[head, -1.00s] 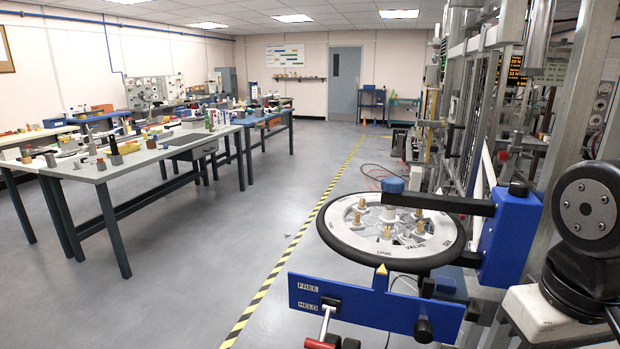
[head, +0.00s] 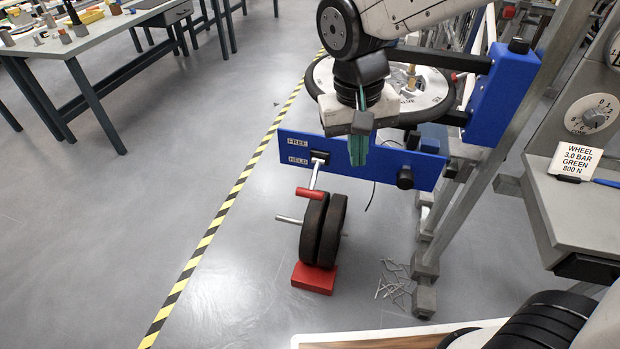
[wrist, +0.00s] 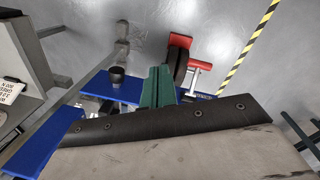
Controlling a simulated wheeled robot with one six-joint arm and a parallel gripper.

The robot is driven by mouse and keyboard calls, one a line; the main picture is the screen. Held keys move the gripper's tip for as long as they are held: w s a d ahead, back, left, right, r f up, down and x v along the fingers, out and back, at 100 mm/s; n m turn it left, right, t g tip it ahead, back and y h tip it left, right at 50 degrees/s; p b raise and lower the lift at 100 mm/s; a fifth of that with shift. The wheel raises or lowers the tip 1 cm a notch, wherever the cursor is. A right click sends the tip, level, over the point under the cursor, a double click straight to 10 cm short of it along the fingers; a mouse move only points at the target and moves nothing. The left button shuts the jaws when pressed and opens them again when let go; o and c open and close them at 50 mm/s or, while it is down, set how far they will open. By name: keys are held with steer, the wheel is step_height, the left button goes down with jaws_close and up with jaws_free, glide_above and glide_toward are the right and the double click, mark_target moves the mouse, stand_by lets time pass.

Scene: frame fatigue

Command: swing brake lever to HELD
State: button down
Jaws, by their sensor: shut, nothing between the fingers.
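The brake lever (head: 315,178) is a silver rod with a red grip (head: 309,193). It hangs down from a black pivot block (head: 319,157) on the blue panel (head: 400,165). The labels FREE (head: 297,142) and HELD (head: 297,160) are one above the other left of the pivot. The grip sits below the HELD label. My gripper (head: 358,155) has green fingers, shut and empty, in front of the panel to the right of the lever. In the wrist view my gripper (wrist: 158,84) points at the panel, and the lever's red grip (wrist: 199,65) shows to its right, apart from it.
A grey frame post (head: 480,160) stands to the right. The floor (head: 230,270) left of the rollers is clear.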

steer(key=m, duration=0.2)
glide_above(310, 190)
steer(key=s+d, duration=0.1)
steer(key=s, duration=0.2)
step_height(310, 190, down, 2)
steer(key=w+a+m+t, duration=0.1)
steer(key=w+m+t, duration=0.1)
steer(key=w+m, duration=0.1)
steer(key=shift+y, duration=0.4)
step_height(310, 190, down, 12)
steer(key=shift+w+r, duration=0.1)
steer(key=shift+f, duration=0.45)
steer(key=shift+s+f, duration=0.2)
steer(key=shift+f, duration=0.75)
steer(key=shift+r, duration=0.2)
